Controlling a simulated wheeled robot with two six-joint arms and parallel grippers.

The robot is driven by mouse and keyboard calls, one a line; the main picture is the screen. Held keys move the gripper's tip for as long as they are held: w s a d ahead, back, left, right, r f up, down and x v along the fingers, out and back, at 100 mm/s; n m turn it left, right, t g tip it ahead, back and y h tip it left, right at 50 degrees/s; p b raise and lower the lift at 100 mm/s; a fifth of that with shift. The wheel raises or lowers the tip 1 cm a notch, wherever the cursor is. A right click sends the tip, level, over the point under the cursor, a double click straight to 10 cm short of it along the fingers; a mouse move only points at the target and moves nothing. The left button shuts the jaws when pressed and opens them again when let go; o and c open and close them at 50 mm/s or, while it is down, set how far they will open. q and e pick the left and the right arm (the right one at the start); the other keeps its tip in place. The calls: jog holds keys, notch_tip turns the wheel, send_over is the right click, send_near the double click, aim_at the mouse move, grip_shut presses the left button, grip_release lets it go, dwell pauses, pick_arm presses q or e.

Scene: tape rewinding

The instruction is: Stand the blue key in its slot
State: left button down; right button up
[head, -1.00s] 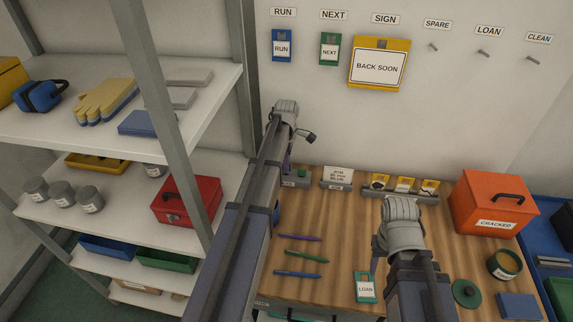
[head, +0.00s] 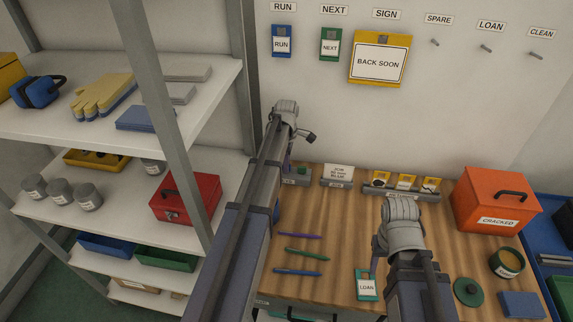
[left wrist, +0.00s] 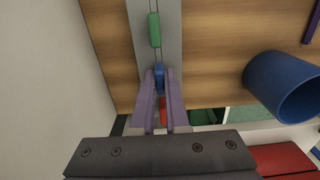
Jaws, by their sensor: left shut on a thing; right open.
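The blue key (left wrist: 159,78) is between the purple fingers of my left gripper (left wrist: 159,73), which is shut on it. The key is over the grey rail, in line between a green key (left wrist: 154,30) and a red key (left wrist: 163,110). I cannot tell whether its foot is in a slot. In the head view my left gripper (head: 288,165) is mostly hidden behind its arm at the rail's end; the green key (head: 302,169) shows beside it. My right gripper (head: 374,264) is open, largely hidden by its wrist, near the LOAN tag.
A blue cup (left wrist: 285,85) stands right of the rail in the left wrist view. Several pens (head: 305,254) lie on the wooden bench. The LOAN tag (head: 367,286) lies near the front. An orange CRACKED box (head: 495,205) stands at right.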

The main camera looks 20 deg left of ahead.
dwell(0.3)
pick_arm(q)
jog(key=shift+c, duration=1.8)
grip_release()
notch_tip(320, 180, up, 8)
jog(key=p, duration=0.8)
pick_arm(e)
notch_tip(320, 180, up, 8)
pick_arm(q)
jog(key=shift+s, duration=0.1)
pick_arm(e)
jog(key=shift+s, duration=0.1)
